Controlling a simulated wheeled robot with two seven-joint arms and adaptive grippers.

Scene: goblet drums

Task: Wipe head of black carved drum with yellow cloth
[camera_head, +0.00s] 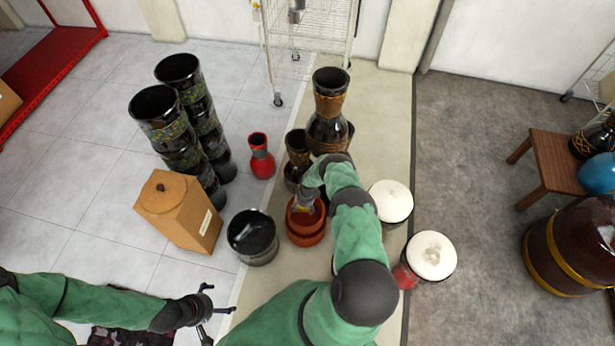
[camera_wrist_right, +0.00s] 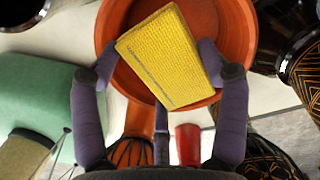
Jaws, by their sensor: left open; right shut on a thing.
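The yellow cloth (camera_wrist_right: 165,55) is a folded pad between the two fingers of my right gripper (camera_wrist_right: 157,58) in the right wrist view. The gripper is shut on it, above a terracotta bowl (camera_wrist_right: 240,35). In the head view my right gripper (camera_head: 306,203) is over the terracotta bowls (camera_head: 305,238), and the cloth is mostly hidden. A black drum with a dark round top (camera_head: 253,235) stands just left of the bowls. Black patterned drums (camera_head: 160,112) stand further left; I cannot tell which one is the carved drum. My left gripper (camera_head: 212,306) is open and empty at the lower left.
White-headed drums (camera_head: 432,256) stand right of my right arm. Tall dark goblet drums (camera_head: 328,125) and a red vase-shaped drum (camera_head: 261,158) stand behind. A wooden box (camera_head: 180,215) stands left. The grey floor (camera_head: 465,150) at right is clear up to a wooden stool (camera_head: 553,155).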

